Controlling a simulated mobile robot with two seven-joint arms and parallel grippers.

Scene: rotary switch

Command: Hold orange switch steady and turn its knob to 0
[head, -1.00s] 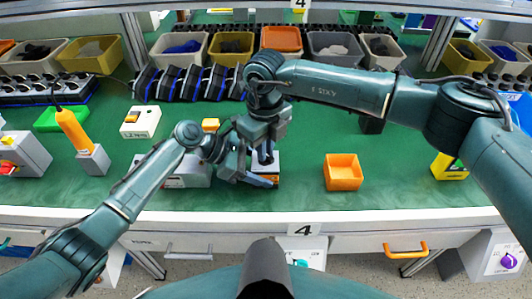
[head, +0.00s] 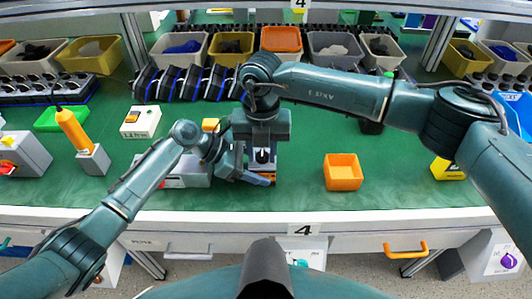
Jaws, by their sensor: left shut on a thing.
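The switch (head: 263,167) is on the green bench just left of the middle, with a pale face, a dark knob (head: 262,156) and a little orange low down. My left gripper (head: 252,177) is shut on the switch from its left and front side, and its fingers cover part of it. My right gripper (head: 262,146) points down from above, directly over the knob. Its fingertips are too small and overlapped to show whether they are open, or whether they touch the knob. The knob's setting cannot be read.
An orange open bin (head: 343,172) stands to the right on the clear green bench top (head: 300,195). A grey box (head: 187,172) lies behind my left forearm. A white box with a switch (head: 141,122) and a yellow-handled tool (head: 75,130) are further left.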

